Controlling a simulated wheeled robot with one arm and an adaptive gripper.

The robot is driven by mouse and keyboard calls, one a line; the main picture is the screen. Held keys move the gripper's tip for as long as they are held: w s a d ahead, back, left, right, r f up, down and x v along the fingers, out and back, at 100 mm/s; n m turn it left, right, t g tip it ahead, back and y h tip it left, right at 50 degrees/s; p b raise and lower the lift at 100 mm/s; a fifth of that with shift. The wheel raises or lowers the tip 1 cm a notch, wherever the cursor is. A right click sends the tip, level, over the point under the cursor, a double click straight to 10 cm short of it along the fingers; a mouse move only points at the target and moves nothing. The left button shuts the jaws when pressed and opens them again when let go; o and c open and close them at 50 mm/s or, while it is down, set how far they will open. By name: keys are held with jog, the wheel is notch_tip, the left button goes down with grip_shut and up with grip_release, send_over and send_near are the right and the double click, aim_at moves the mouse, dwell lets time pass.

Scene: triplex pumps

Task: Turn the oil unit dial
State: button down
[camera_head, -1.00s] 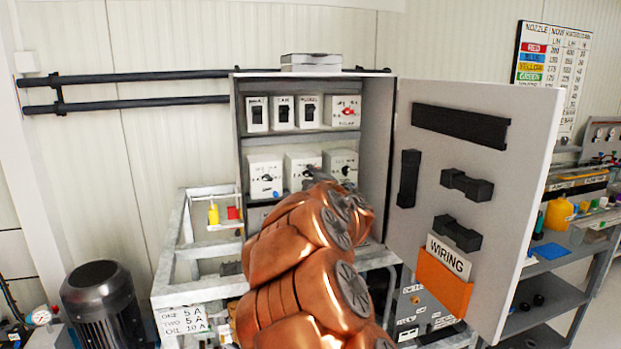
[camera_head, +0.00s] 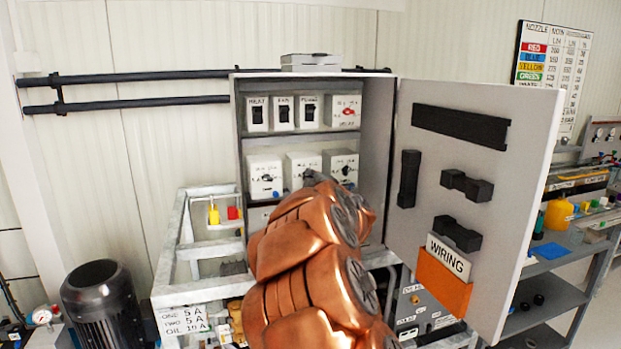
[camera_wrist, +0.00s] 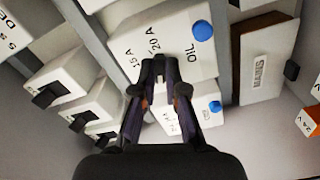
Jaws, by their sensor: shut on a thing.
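The oil unit (camera_wrist: 185,40) is a white box marked OIL, 15 A and 20 A, with a blue button (camera_wrist: 204,32). It fills the upper middle of the wrist view. My gripper (camera_wrist: 160,70) is shut at the face of this box, on its dial. The fingertips cover the dial, so its pointer cannot be read. In the head view my gripper (camera_head: 312,177) reaches into the open cabinet at the row of white dial units, overlapping the lower part of the middle one (camera_head: 303,163). My copper arm hides the space below.
The cabinet door (camera_head: 480,130) stands open on the right, with an orange WIRING pocket (camera_head: 443,280). Black switches (camera_head: 283,113) and a red-knob unit (camera_head: 344,111) sit in the row above. Another white unit (camera_wrist: 190,118) lies close beside the fingers. A MAINS plate (camera_wrist: 260,68) is nearby.

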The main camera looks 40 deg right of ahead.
jog(key=shift+m, duration=4.5)
jog(key=shift+f, duration=0.1)
jog(key=c, duration=1.2)
grip_release()
jog(key=v, duration=1.2)
